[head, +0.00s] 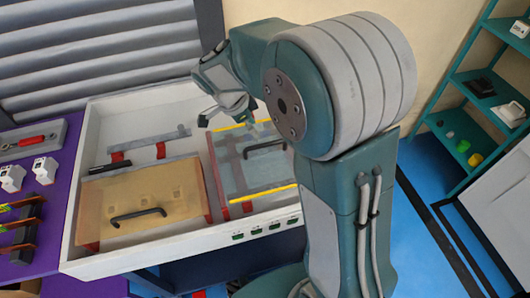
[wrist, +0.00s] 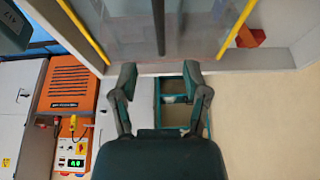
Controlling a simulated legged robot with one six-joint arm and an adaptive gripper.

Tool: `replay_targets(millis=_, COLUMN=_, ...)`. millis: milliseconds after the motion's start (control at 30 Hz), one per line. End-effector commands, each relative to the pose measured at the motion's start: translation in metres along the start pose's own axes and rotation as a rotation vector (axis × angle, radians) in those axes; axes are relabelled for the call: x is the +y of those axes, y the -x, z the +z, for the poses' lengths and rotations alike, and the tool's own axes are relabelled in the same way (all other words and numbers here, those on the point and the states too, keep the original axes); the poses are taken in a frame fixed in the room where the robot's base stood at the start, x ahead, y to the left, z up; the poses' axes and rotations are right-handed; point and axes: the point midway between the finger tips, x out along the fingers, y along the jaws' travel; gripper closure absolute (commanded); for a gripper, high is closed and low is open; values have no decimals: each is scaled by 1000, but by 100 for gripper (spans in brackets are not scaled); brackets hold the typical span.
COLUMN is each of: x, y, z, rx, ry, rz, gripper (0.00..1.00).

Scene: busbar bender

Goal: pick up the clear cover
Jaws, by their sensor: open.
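The clear cover (head: 236,172) is a see-through panel with yellow strips along two opposite edges and a black handle (head: 264,147). It lies on the right side of the white tray in the head view, partly hidden by my arm. In the wrist view the cover (wrist: 200,35) fills the top, between two yellow strips, with a dark upright bar near its middle. My gripper (head: 229,115) is above the cover's far edge in the head view. In the wrist view my gripper (wrist: 158,78) has its fingers spread, with nothing between them.
The white tray (head: 80,240) also holds a tan cover (head: 165,192) with a black handle, left of the clear one. A purple bench (head: 52,225) with several parts stands at the left. Teal shelves (head: 462,125) stand at the right. Blue floor (head: 425,165) shows between.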

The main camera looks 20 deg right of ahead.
Motion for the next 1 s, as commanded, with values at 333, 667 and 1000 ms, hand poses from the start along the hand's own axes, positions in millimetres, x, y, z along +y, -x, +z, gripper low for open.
replay_targets(millis=333, x=1, y=-45, z=1, rx=-1, ry=2, rz=1, gripper=40)
replay_targets(millis=667, x=-1, y=-90, z=3, rx=-1, ry=2, rz=3, gripper=40)
replay_targets(millis=1000, x=-1, y=-95, z=3, rx=-2, ry=3, rz=-1, gripper=40)
